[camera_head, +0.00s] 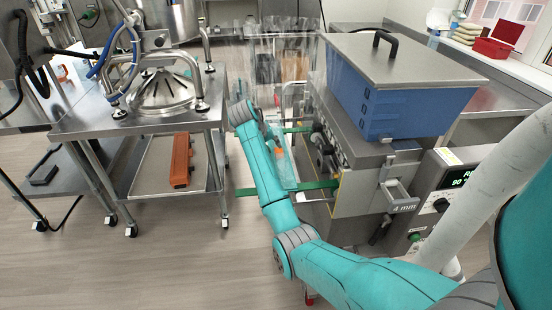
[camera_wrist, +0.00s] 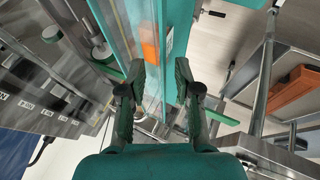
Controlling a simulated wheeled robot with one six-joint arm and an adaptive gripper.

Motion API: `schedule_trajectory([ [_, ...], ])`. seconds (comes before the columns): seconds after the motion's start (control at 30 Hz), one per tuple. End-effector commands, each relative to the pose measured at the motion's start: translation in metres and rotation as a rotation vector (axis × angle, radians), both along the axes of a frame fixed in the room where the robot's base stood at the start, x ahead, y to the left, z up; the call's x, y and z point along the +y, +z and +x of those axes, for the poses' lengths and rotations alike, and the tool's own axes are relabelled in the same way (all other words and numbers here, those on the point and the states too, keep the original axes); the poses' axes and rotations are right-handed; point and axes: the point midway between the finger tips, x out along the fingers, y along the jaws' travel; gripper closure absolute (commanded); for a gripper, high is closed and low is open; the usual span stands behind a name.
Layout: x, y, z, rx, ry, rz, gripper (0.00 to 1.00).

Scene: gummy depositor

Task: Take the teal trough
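The teal trough (camera_wrist: 178,30) runs lengthwise through the top middle of the wrist view. It has teal edges, a pale, see-through-looking inside and an orange piece (camera_wrist: 149,42) in it. In the head view the trough (camera_head: 287,172) shows narrowly beside the machine, partly hidden behind my arm. My gripper (camera_wrist: 160,66) has its two dark green fingers apart, with part of the trough seen between and beyond them. Nothing is visibly clamped. I cannot tell whether a fingertip touches the trough. In the head view my arm and wrist mostly hide the gripper.
The depositor machine (camera_head: 352,150) with a blue hopper (camera_head: 400,103) stands close on the right. Green rails (camera_head: 315,185) stick out from it near my arm. A steel cart (camera_head: 140,125) with an orange bar (camera_head: 181,160) on its lower shelf stands left. Floor lies open in front.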

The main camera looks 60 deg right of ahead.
Motion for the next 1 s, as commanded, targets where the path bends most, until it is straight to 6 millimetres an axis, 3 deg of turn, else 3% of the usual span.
schedule_trajectory([
  [0.27, -0.001, -0.002, 0.0, -0.001, -0.001, 0.0, 0.7],
  [0.4, -0.001, -0.002, 0.0, -0.001, -0.001, 0.0, 1.0],
  [0.8, -0.001, 0.0, 0.0, -0.001, 0.0, 0.001, 1.0],
  [1.0, -0.002, 0.023, 0.001, -0.004, -0.001, -0.002, 1.0],
])
